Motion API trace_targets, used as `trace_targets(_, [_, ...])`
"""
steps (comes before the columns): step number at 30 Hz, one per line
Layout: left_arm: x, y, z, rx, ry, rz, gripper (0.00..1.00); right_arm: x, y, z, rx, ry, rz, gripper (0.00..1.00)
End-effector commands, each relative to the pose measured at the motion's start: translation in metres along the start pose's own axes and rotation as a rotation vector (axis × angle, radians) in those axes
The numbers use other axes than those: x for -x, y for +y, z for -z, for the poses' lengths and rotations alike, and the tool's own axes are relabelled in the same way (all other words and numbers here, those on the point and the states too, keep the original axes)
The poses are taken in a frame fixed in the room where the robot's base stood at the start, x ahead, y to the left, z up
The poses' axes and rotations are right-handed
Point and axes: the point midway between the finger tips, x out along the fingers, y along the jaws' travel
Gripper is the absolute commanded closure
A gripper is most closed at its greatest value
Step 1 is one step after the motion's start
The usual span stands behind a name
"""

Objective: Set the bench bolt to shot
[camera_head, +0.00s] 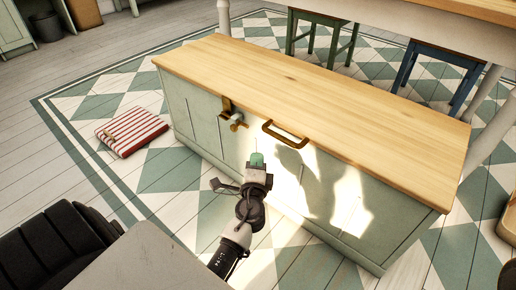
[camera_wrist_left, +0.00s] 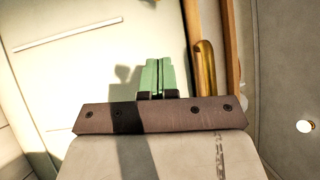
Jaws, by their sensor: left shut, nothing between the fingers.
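The bench (camera_head: 330,100) has a long wooden top and a pale green panelled front. The brass bench bolt (camera_head: 235,121) is on that front, just under the top edge, left of a brass pull handle (camera_head: 285,134). Its exact setting is too small to tell. My left gripper (camera_head: 257,159), with green fingertips, is in front of the bench, below and slightly right of the bolt and apart from it. In the left wrist view the fingers (camera_wrist_left: 158,76) are shut together and empty. A brass bar (camera_wrist_left: 205,72) shows just right of them, probably the handle. My right gripper is not in view.
A red-and-white striped cushion (camera_head: 132,132) lies on the checked floor left of the bench. A green stool (camera_head: 325,38) and a blue stool (camera_head: 436,70) stand behind it. Floor to the left of the bench is mostly clear.

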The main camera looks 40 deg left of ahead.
Motion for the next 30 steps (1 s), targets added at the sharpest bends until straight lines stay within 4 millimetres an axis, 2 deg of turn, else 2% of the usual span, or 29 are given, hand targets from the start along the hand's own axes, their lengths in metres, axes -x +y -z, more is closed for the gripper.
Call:
trace_targets(3, [0.018,0.000,0.000,0.000,0.001,-0.002,1.00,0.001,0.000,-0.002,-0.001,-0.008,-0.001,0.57])
trace_targets(7, [0.027,0.000,0.000,0.001,0.000,-0.001,1.00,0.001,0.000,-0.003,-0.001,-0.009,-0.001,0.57])
trace_targets(26, [0.029,-0.001,0.001,0.005,0.004,0.000,1.00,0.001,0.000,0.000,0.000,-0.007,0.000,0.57])
trace_targets(30, [0.033,-0.021,0.018,0.106,0.109,-0.004,1.00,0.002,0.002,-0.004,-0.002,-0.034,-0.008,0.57])
